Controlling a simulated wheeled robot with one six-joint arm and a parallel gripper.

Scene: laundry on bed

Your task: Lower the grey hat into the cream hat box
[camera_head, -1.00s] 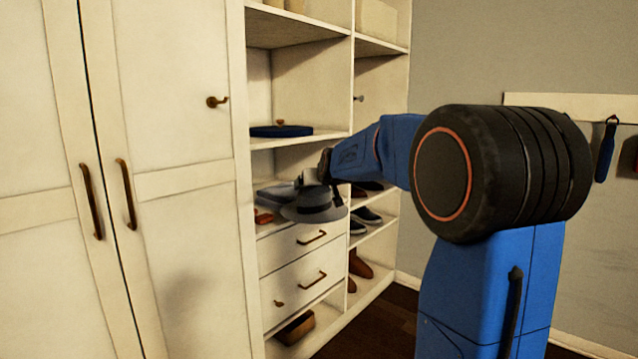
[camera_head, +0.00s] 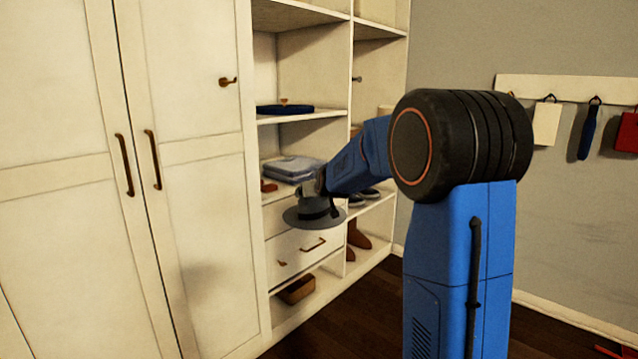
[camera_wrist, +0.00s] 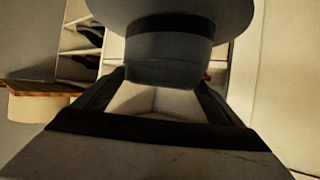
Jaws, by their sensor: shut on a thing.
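The grey hat (camera_head: 312,211) hangs from my gripper (camera_head: 318,188), brim down, in front of the drawers in the head view. In the wrist view, which looks upside down, the grey hat (camera_wrist: 168,55) fills the top middle. My gripper (camera_wrist: 165,78) is shut on its crown, one finger on each side. A cream rounded thing (camera_wrist: 35,108), likely the cream hat box, shows in part at the left of the wrist view, against a wooden surface (camera_wrist: 40,88). The hat is apart from it. No hat box shows in the head view.
White wardrobe doors (camera_head: 185,180) stand at the left. Open shelves hold folded grey cloth (camera_head: 293,167), a blue item (camera_head: 285,109) and shoes (camera_head: 370,194). A basket (camera_head: 297,289) sits low down. A hook rail (camera_head: 570,89) is on the right wall. Dark floor (camera_head: 350,320) is clear in front.

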